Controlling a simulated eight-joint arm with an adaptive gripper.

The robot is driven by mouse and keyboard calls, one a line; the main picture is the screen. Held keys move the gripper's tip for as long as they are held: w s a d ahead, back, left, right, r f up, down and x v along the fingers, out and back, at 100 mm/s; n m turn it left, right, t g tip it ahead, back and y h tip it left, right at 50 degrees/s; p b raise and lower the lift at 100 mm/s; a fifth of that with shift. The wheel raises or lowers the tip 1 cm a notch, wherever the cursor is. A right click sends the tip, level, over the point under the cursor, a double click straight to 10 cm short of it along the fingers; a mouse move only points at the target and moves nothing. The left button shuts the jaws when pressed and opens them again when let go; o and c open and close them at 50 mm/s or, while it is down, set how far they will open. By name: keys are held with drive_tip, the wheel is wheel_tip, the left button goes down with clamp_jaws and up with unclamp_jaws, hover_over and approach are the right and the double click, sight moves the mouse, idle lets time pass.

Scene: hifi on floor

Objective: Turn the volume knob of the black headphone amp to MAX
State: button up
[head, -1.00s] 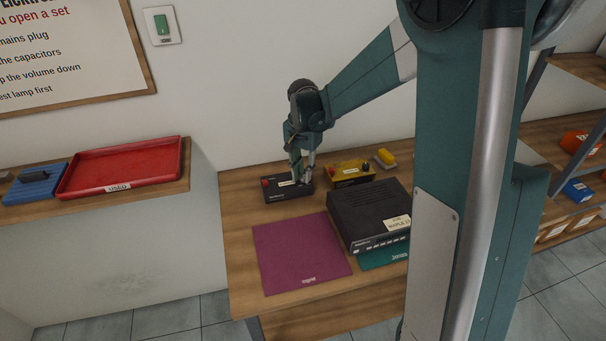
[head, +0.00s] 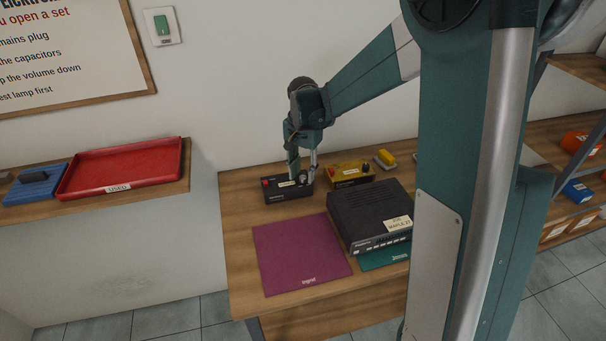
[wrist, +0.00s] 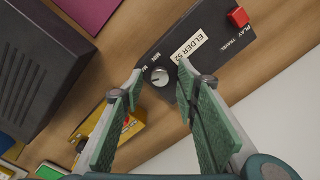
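The black headphone amp (wrist: 205,48) lies on the bench with a white label reading "ELDER 52". It also shows at the back left of the bench in the head view (head: 272,194). Its round silver volume knob (wrist: 160,76) is near one end, with small MIN and partly hidden MAX lettering beside it. The knob's pointer direction is too small to tell surely. My gripper (wrist: 161,70) is open, with one green-padded finger on each side of the knob and a visible gap to it. The gripper points down over the amp in the head view (head: 303,176).
A red switch (wrist: 238,17) stands at the amp's other end. A yellow box (head: 352,173) sits close to the right of the amp. A larger black unit (head: 368,208) stands in front of it. A purple mat (head: 300,253) lies flat at the front left.

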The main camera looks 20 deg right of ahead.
sight(304, 179)
wheel_tip(304, 179, up, 11)
idle(0.7)
drive_tip(key=shift+r, duration=0.15)
drive_tip(key=s+r+n+t, duration=0.2)
drive_tip(key=s+r, duration=0.1)
drive_tip(key=s, duration=0.5)
drive_tip(key=s+r+n+t, duration=0.2)
drive_tip(key=s+r+n, duration=0.1)
drive_tip(key=s, duration=0.6)
drive_tip(key=s+f+n+t, duration=0.1)
drive_tip(key=s+f+n, duration=0.1)
drive_tip(key=s, duration=0.5)
drive_tip(key=s+f+n+t+b, duration=0.1)
drive_tip(key=s+f+n+t, duration=0.1)
drive_tip(key=s, duration=0.6)
drive_tip(key=shift+f, duration=0.25)
drive_tip(key=shift+d, duration=0.1)
idle(0.8)
